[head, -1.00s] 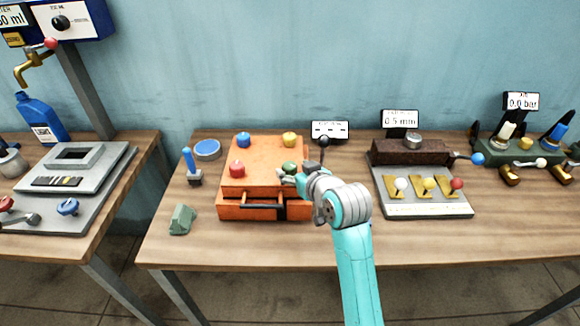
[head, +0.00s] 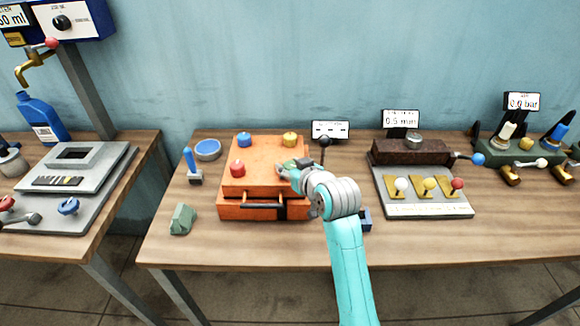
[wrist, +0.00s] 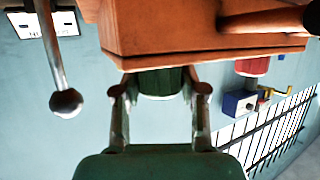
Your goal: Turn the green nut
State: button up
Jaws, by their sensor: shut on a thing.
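The green nut (head: 290,164) sits on the top right front of the orange box (head: 237,195), mostly covered by my gripper in the head view. In the wrist view the green nut (wrist: 160,82) shows between the two fingers, against the orange box (wrist: 190,40). My gripper (wrist: 160,92) is shut on the green nut, one finger on each side. In the head view my gripper (head: 285,168) reaches the box from the right.
A red nut (head: 238,169), a blue nut (head: 244,139) and a yellow nut (head: 290,139) are on the same box. A dark ball-ended lever (head: 324,142) stands right of the box. A green block (head: 182,219) lies at its front left.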

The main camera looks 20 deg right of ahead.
jog(key=shift+n+y, duration=0.3)
jog(key=shift+y, duration=0.1)
jog(key=n+y, duration=0.2)
jog(key=y, duration=0.1)
jog(key=shift+d+n+g, duration=0.15)
jog(key=shift+n+g, duration=0.15)
jog(key=shift+g, duration=0.1)
jog(key=n+g+y, duration=0.2)
jog(key=n+y, duration=0.1)
jog(key=shift+n+y, duration=0.3)
jog(key=n+g+y, duration=0.2)
jog(key=n+g, duration=0.1)
jog(key=shift+n+g+y, duration=1)
jog(key=shift+n+g, duration=0.8)
jog(key=shift+g, duration=0.1)
jog(key=o, duration=1.2)
jog(key=shift+c, duration=0.2)
